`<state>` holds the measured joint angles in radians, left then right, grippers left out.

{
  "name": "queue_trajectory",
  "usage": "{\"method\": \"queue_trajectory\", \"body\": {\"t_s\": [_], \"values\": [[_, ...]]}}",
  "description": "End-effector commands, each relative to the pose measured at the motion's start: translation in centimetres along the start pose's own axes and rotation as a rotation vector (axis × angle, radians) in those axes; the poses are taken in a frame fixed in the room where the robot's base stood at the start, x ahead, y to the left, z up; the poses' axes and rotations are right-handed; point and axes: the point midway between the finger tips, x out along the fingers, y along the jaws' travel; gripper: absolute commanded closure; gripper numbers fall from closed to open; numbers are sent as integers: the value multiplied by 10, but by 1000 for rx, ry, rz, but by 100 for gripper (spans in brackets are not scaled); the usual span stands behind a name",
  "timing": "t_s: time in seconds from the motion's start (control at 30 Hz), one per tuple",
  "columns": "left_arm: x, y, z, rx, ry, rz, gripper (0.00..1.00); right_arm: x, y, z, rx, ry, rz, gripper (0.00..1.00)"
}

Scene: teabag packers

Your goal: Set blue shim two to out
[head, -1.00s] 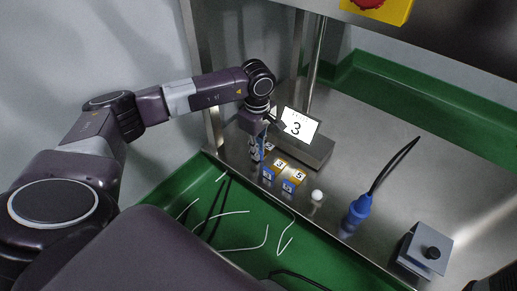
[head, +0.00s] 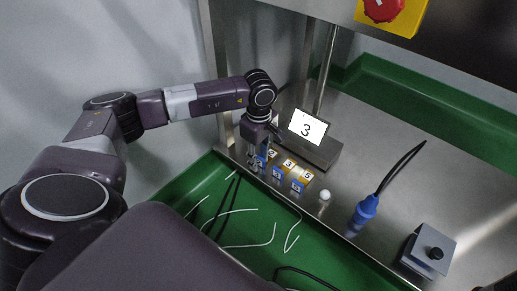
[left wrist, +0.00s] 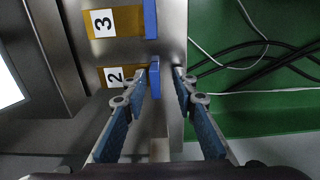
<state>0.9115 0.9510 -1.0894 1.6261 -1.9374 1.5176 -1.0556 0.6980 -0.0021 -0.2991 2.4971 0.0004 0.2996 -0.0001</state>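The row of numbered blue shims stands along the steel table's front edge. In the head view, blue shims show below the label 3 (head: 289,164) and the label 5 (head: 307,177). In the left wrist view, the label 2 (left wrist: 113,76) is beside a blue shim (left wrist: 150,66), partly hidden by a fingertip. The blue shim by the label 3 (left wrist: 150,18) is farther up. My left gripper (head: 263,151) is over the label 2 end of the row. In the left wrist view its fingertips (left wrist: 160,74) are apart, around the shim by the label 2. My right gripper is not seen.
A screen showing 3 (head: 307,126) stands close behind the row. A white ball (head: 324,195), a blue plug (head: 364,209) with a black cable and a grey knob box (head: 428,252) lie to the right. Loose cables lie on the green floor (head: 225,225) in front.

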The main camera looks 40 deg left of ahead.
Motion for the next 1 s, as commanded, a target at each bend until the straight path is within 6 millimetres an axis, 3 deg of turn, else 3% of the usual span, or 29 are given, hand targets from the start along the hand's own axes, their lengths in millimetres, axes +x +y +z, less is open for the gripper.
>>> {"method": "queue_trajectory", "body": {"t_s": [0.6,1.0], "values": [[-107,0,-1,0,0,2,74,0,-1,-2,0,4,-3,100],[-118,-2,-1,-1,0,-2,74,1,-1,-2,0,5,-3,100]]}}
